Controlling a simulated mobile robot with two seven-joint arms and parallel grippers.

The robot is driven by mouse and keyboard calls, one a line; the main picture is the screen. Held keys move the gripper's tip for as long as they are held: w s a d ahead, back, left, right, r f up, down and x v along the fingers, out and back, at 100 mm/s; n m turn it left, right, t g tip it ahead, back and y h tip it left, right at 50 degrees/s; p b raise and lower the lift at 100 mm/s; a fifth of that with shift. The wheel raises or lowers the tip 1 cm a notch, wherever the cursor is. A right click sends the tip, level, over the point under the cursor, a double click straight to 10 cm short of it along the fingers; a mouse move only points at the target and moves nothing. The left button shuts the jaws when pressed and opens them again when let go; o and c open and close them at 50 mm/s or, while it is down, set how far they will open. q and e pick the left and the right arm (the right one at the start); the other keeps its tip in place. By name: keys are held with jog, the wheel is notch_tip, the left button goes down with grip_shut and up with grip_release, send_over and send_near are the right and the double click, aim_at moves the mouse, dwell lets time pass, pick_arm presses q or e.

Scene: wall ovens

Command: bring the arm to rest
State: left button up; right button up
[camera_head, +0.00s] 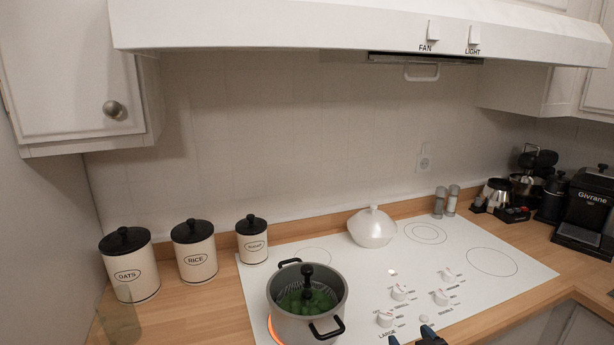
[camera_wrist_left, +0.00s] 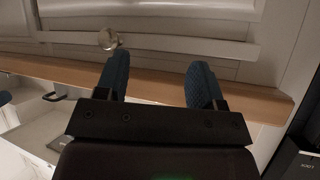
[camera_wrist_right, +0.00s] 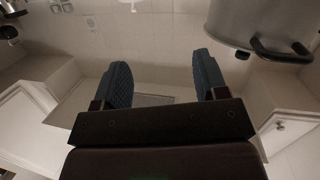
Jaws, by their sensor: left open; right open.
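My right gripper (camera_head: 418,340) shows only by its fingertips at the bottom edge of the head view, in front of the cooktop's control knobs. In the right wrist view my right gripper (camera_wrist_right: 160,70) has its two blue fingers wide apart with nothing between them. A grey pot (camera_wrist_right: 262,28) is up and to the right there, apart from the fingers. My left gripper (camera_wrist_left: 157,78) is open and empty in the left wrist view, near a wooden counter edge (camera_wrist_left: 150,86) and a pale cabinet front with a round knob (camera_wrist_left: 108,39). My left gripper is outside the head view.
The pot (camera_head: 290,318), holding green food, stands on a glowing burner of the white cooktop (camera_head: 455,290). A white lidded dish (camera_head: 372,228) stands behind. Canisters (camera_head: 130,265) line the left; a black coffee machine (camera_head: 588,210) is right. The range hood (camera_head: 300,28) overhangs.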

jog(key=s+d+f+m+g+h, duration=0.1)
jog(key=s+d+f+g, duration=0.1)
jog(key=s+f, duration=0.6)
jog(key=s+d+f+m+g+h, duration=0.1)
jog(key=s+d+f, duration=0.3)
jog(key=s, duration=1.2)
notch_tip(320, 180, down, 4)
jog(key=shift+f+m+g+h+b, duration=0.1)
jog(key=shift+m+g+h+b, duration=0.2)
jog(key=shift+g+h+b, duration=0.25)
